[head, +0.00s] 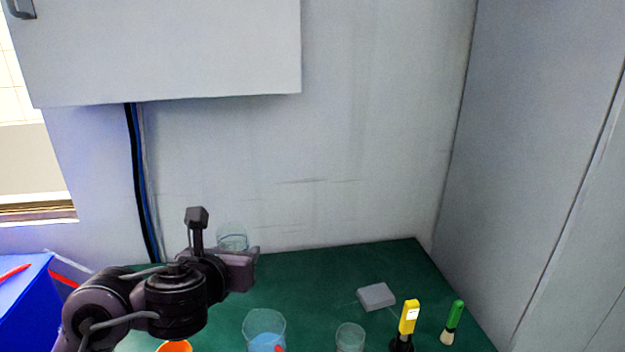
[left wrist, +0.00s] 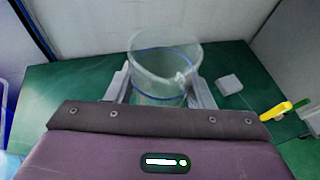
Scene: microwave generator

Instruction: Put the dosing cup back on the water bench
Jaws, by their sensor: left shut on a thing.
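A clear cup with a blue line around it, which looks like the dosing cup (head: 232,233), is upright in my left gripper (head: 240,257). In the left wrist view the cup (left wrist: 160,62) sits between the two grey fingers of the left gripper (left wrist: 160,90), which are shut on it. The green bench top (head: 315,280) lies below and behind it. The cup's lower part is hidden by the gripper in the head view, and I cannot tell whether its base touches the bench. My right gripper is not in view.
Along the front stand a clear beaker with blue liquid (head: 264,328), a clear glass (head: 350,337), an orange-rimmed cup (head: 174,346), a yellow meter (head: 409,317) and a green-capped item (head: 454,318). A grey block (head: 376,297) lies farther back. A blue bin (head: 25,300) is left. The bench middle is clear.

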